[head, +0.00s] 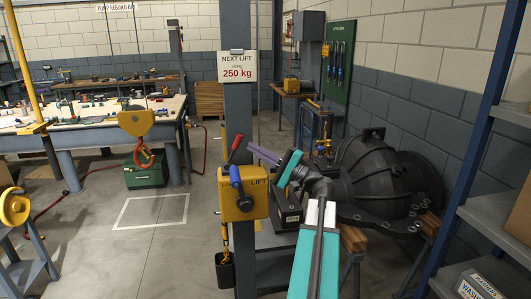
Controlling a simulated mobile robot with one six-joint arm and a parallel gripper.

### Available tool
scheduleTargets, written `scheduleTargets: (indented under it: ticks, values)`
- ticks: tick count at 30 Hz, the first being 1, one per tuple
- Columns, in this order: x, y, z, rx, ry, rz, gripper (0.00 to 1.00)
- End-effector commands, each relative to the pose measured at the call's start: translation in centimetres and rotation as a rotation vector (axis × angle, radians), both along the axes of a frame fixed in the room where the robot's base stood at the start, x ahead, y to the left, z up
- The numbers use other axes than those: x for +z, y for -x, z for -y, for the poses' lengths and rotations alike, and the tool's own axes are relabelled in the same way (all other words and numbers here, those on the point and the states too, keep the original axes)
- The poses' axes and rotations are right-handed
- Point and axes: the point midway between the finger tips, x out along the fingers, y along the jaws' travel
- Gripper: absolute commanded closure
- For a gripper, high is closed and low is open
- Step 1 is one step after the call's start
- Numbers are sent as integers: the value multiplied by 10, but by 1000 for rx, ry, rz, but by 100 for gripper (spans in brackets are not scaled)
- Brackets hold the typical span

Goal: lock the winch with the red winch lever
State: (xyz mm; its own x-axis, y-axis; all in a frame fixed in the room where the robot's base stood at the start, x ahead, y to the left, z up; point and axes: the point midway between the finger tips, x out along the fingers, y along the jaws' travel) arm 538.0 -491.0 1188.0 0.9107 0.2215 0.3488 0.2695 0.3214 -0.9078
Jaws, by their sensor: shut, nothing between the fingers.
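The yellow winch (257,198) is fixed to a grey column, with the word LIFT on its front. The red winch lever (235,148) rises from the top left of the winch and leans up and to the right. A lever with a blue grip (235,174) stands on the front of the winch, just below the red one. My gripper (254,150) is shut and empty. Its purple fingers point left, with their tips a little right of the red lever; I cannot tell whether they touch it.
A sign (237,68) is on the column above the winch. A yellow hook block (136,123) hangs over a green box (146,172) at the left. A large dark casing (375,175) lies on wooden supports at the right. Open floor lies left of the column.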

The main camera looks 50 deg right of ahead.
Motion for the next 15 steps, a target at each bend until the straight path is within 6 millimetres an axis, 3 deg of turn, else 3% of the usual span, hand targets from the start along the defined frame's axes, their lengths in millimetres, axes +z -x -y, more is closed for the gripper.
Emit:
scheduleTargets:
  ticks: [6, 15]
  values:
    - [8, -7, -15, 0, 0, 0, 100]
    - [8, -8, -16, -1, 0, 0, 100]
